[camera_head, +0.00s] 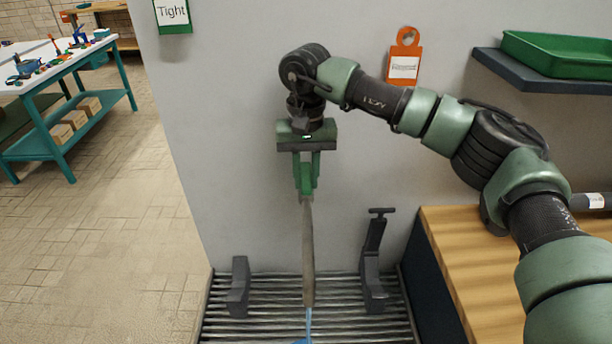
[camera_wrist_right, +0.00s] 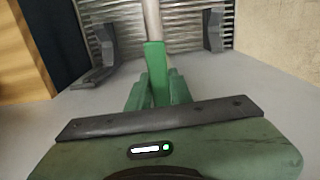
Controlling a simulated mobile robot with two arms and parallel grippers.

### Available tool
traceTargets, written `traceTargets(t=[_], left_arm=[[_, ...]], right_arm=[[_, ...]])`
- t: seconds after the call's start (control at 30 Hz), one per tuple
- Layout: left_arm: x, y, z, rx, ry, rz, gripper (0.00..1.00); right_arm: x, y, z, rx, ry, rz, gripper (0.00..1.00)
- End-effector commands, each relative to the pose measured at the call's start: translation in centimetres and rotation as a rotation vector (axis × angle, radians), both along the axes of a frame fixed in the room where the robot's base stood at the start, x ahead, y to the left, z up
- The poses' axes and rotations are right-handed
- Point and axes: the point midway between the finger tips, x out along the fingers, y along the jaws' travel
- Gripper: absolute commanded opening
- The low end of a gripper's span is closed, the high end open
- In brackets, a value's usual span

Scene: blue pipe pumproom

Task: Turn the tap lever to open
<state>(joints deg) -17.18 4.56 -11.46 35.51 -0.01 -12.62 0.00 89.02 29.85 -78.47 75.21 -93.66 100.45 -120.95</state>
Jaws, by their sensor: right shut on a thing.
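My right gripper (camera_head: 307,190) points down and is shut on the upper end of a long, slim grey-brown bar (camera_head: 308,245). The bar hangs nearly upright in front of the grey wall, and its lower end is over a ribbed metal grating. In the right wrist view the bar (camera_wrist_right: 152,22) runs away from the green fingers (camera_wrist_right: 157,80). A narrow light-blue piece (camera_head: 308,325) shows under the bar at the picture's bottom edge. I cannot tell whether the bar is the tap lever; no tap body is clearly visible. My left gripper is out of view.
Two dark grey brackets stand on the grating (camera_head: 338,327), one left (camera_head: 238,287) and one right with a T-shaped top (camera_head: 374,262). A wooden bench (camera_head: 450,262) is at the right. A shelf with a green tray (camera_head: 555,55) is above it. Open floor lies left.

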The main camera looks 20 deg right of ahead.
Motion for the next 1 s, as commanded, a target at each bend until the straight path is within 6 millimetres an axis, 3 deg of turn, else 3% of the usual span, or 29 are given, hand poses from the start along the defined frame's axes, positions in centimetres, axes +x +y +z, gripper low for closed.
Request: traceTargets(t=[0.17, 0.2, 0.27, 0.63, 1.0], left_arm=[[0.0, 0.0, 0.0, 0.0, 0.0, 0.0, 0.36], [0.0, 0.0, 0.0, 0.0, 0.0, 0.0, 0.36], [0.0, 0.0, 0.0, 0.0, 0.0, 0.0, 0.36], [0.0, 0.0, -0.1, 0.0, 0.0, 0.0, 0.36], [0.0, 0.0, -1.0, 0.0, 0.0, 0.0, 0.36]], right_arm=[[0.0, 0.0, 0.1, 0.0, -0.002, 0.003, 0.0], [0.0, 0.0, 0.1, 0.0, -0.002, 0.003, 0.29], [0.0, 0.0, 0.1, 0.0, -0.002, 0.003, 0.42], [0.0, 0.0, 0.4, 0.0, -0.002, 0.0, 0.42], [0.0, 0.1, 6.2, 0.001, -0.003, 0.001, 0.42]])
